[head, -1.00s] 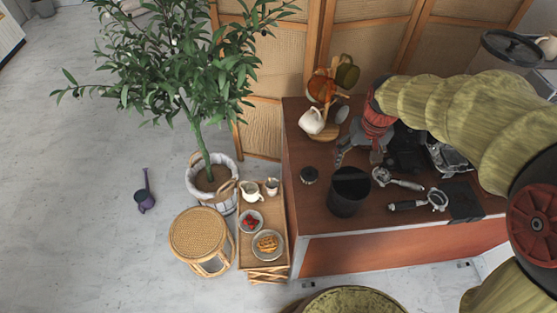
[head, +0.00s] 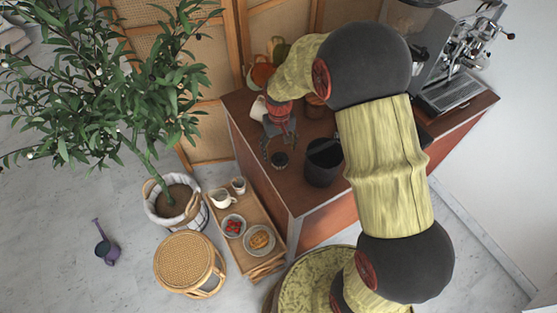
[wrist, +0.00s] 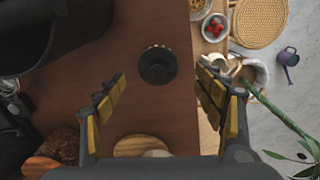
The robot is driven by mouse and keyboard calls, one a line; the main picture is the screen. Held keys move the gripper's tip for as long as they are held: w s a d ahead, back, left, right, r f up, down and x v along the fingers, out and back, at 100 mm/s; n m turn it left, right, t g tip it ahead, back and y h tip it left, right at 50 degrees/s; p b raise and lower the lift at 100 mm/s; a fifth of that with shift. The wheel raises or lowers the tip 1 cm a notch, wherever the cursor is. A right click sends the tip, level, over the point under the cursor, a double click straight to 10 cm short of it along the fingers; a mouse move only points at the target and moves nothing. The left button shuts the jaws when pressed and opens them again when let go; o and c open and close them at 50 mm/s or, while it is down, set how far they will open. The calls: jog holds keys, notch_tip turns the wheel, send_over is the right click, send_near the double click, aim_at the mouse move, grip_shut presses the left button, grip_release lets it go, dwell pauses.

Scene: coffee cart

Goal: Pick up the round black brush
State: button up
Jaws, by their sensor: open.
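The round black brush (head: 280,160) stands on the brown cart top (head: 290,185), near its left edge. In the wrist view the brush (wrist: 157,65) shows as a dark round shape with a pale bristle edge at its far side. My gripper (head: 277,156) is open and empty, close beside the brush on its far side. In the wrist view my two yellow-padded fingers (wrist: 160,88) are spread wide, with the brush between their lines and slightly beyond the tips. No contact with the brush shows.
A black bin (head: 323,163) stands just right of the brush. A mug rack with a white cup (head: 258,108) is behind my gripper. A wooden tray table (head: 232,208) with dishes and a rattan stool (head: 188,262) stand left of the cart. An espresso machine (head: 455,65) is at the right.

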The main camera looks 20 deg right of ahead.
aim_at(280, 154)
notch_tip(280, 154, down, 4)
jog(key=shift+d+f, duration=0.1)
jog(key=shift+c, duration=1.1)
jog(key=c, duration=1)
